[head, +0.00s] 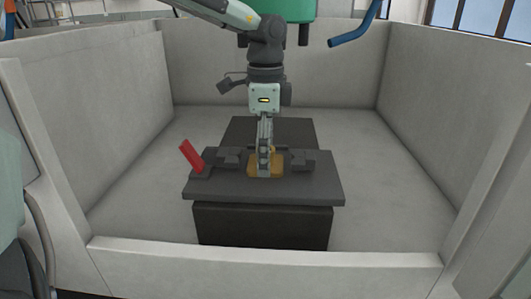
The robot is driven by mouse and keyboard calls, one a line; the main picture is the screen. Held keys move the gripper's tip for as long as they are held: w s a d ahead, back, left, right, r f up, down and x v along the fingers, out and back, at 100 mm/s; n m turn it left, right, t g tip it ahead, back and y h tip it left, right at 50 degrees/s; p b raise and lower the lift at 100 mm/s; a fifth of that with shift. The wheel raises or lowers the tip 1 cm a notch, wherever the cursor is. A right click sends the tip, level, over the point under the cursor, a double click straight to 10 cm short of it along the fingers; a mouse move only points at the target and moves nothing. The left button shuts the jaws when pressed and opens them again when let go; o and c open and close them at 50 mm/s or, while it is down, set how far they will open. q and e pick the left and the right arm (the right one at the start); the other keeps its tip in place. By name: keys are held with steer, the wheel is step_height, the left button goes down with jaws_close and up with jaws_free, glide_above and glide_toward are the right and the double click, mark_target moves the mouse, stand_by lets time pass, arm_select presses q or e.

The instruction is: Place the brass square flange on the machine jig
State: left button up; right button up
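The brass square flange (253,168) is on the machine jig (215,190), a dark grey plate with raised dark blocks, between the two blocks. My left gripper (265,172) points straight down, its narrow fingers in front of the middle of the flange. Brass shows on both sides of the fingers. The fingers look close together, but the view does not show whether they grip the flange or only stand against it. The flange's middle and the contact under it are hidden. My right gripper is not in view.
The jig sits on a black block (262,225) inside a light grey walled tank (265,252). A red lever (191,155) leans up at the jig's left. Clear floor lies on both sides. A blue bar (352,28) and a green body (285,8) hang above.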

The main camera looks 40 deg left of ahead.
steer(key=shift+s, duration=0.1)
arm_select(q)
steer(key=shift+r, duration=0.2)
steer(key=shift+w+r, duration=0.1)
steer(key=shift+r, duration=0.25)
step_height(320, 180, up, 11)
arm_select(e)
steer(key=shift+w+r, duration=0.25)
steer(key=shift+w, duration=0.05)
